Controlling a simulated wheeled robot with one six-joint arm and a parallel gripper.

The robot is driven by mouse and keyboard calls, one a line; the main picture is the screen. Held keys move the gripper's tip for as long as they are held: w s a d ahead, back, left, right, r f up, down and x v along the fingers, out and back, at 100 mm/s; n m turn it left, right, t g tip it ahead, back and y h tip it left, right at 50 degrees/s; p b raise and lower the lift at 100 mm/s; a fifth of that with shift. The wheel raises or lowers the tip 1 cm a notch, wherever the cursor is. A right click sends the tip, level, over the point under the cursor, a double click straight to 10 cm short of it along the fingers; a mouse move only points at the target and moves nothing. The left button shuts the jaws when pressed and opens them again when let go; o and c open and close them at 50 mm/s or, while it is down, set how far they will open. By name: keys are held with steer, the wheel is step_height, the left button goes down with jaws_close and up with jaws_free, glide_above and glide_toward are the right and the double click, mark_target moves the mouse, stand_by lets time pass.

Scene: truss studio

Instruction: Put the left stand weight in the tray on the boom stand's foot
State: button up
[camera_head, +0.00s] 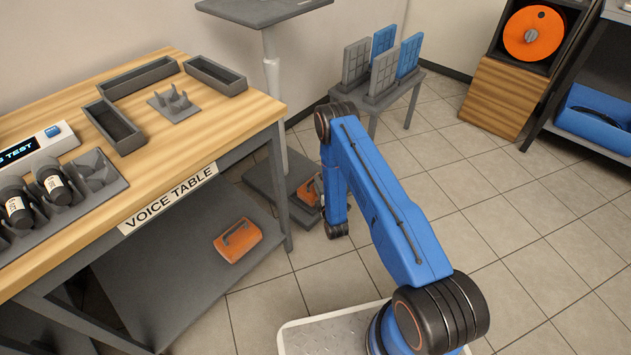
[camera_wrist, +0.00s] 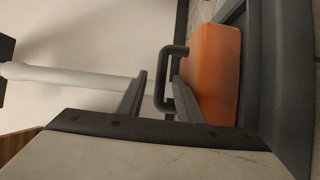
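One orange stand weight (camera_head: 308,191) with a dark handle is at the boom stand's foot (camera_head: 262,178), on its right part. In the wrist view this orange weight (camera_wrist: 215,72) lies against the foot's dark grey rim (camera_wrist: 262,60). My gripper (camera_wrist: 159,82) is at the weight's handle. Its two fingers stand apart on either side of the handle's bar, with gaps showing. In the head view my gripper is mostly hidden behind my arm. Another orange stand weight (camera_head: 238,240) lies on the grey shelf under the voice table.
The voice table (camera_head: 220,135) stands at the left, with grey bins (camera_head: 113,127) on top and its shelf (camera_head: 180,290) below. The boom stand's pole (camera_head: 273,75) rises behind the foot. A small grey table (camera_head: 425,82) holds upright panels. The tiled floor at the right is clear.

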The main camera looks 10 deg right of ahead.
steer(key=s, duration=0.8)
steer(key=w+r+m+g, duration=0.1)
steer(key=w+r, duration=0.2)
steer(key=r, duration=0.4)
steer(key=w+d+r+m+g, duration=0.1)
steer(key=w+r+m, duration=0.1)
steer(key=w+r, duration=0.3)
steer(key=w+r+m+g, duration=0.1)
steer(key=w+r, duration=0.1)
steer(key=r, duration=0.6)
steer(key=s+d+r+m+g+h, duration=0.1)
steer(key=s+r+m+g, duration=0.15)
steer(key=r, duration=0.85)
steer(key=s+d+r+m+g, duration=0.1)
steer(key=s+r+m, duration=0.2)
steer(key=r, duration=0.7)
steer(key=s+d+r+m+g, duration=0.1)
steer(key=s+r+m+g, duration=0.1)
steer(key=s+r, duration=0.75)
steer(key=s+d+r+m+g, duration=0.1)
steer(key=s+d+r+m, duration=0.15)
steer(key=s+r, duration=0.65)
steer(key=s+m+g, duration=0.3)
steer(key=s+m, duration=0.2)
steer(key=s, duration=2.6)
steer(key=shift+r+g+h, duration=0.3)
steer(key=shift+r+g, duration=0.05)
steer(key=shift+r, duration=0.05)
steer(key=shift+d, duration=0.1)
steer(key=shift+c, duration=0.2)
